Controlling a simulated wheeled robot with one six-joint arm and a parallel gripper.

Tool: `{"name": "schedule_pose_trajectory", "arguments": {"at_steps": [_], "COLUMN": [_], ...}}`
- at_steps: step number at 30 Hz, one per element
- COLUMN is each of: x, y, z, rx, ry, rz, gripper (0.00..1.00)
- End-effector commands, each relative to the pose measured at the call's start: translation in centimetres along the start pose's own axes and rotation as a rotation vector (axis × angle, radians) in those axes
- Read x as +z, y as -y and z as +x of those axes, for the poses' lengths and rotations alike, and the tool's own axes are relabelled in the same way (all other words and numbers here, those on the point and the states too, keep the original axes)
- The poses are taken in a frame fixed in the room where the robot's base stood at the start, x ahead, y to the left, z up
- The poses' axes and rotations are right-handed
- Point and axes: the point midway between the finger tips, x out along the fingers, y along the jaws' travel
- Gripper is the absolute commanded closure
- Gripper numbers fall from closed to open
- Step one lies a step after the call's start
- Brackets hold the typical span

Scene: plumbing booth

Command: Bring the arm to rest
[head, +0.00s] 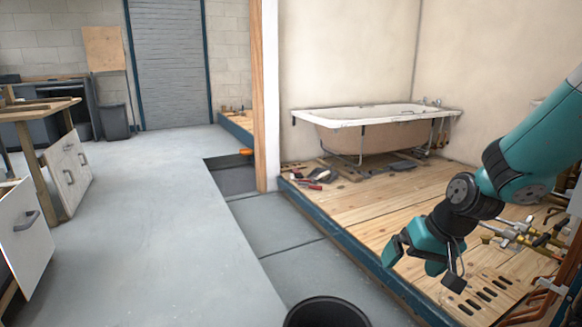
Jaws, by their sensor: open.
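My arm (540,143) reaches in from the right edge of the head view, teal with black joints. It bends down to the left over the wooden platform. My gripper (422,270) hangs at its end near the platform's blue front edge. Its fingers are apart, and I see nothing between them. It is left of the brass valves and copper pipes.
Brass and chrome valves (520,235) and copper pipes (540,300) are close to the arm on the right. A bathtub (375,130) stands on the platform (350,205) behind. A black bucket (327,312) is at the bottom. The grey floor (150,230) at left is clear.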

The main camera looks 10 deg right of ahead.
Motion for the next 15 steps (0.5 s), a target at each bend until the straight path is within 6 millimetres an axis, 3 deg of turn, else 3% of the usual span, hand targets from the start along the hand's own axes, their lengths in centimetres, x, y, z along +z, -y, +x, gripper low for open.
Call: {"name": "schedule_pose_trajectory", "arguments": {"at_steps": [1,3,6,10,15], "x": [1.6,4.3,8.3,13.3,19.2], "y": [3.6,7.4,11.2,14.3,16.0], "z": [-1.6,-3.5,-5.9,-8.5,-11.4], "rx": [-0.026,-0.058,-0.093,-0.126,-0.156], "ry": [0.025,0.072,0.130,0.193,0.262], "rz": [-0.091,-0.200,-0.338,-0.496,-0.680], "gripper": [0.04,0.04,0.04,0.04,0.04]}}
